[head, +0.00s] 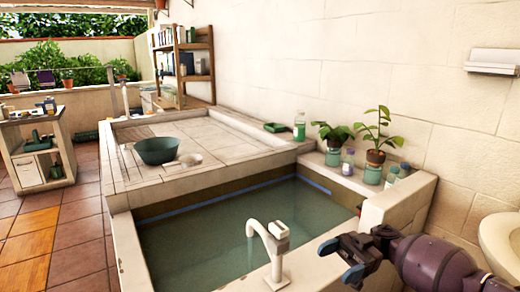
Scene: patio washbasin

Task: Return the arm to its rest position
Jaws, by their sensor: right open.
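My right gripper (345,257) shows at the lower right, with its arm coming in from the right edge. It is open, with nothing seen between its fingers. It is over the near right rim of the water-filled basin (375,215), to the right of the white tap (270,245). My left gripper is out of view.
A green bowl (156,150) sits on the tiled counter (225,150) behind the basin. Potted plants (376,140) and small bottles (348,161) stand on the right ledge. A white sink (502,243) is at the right edge. Open floor lies at left.

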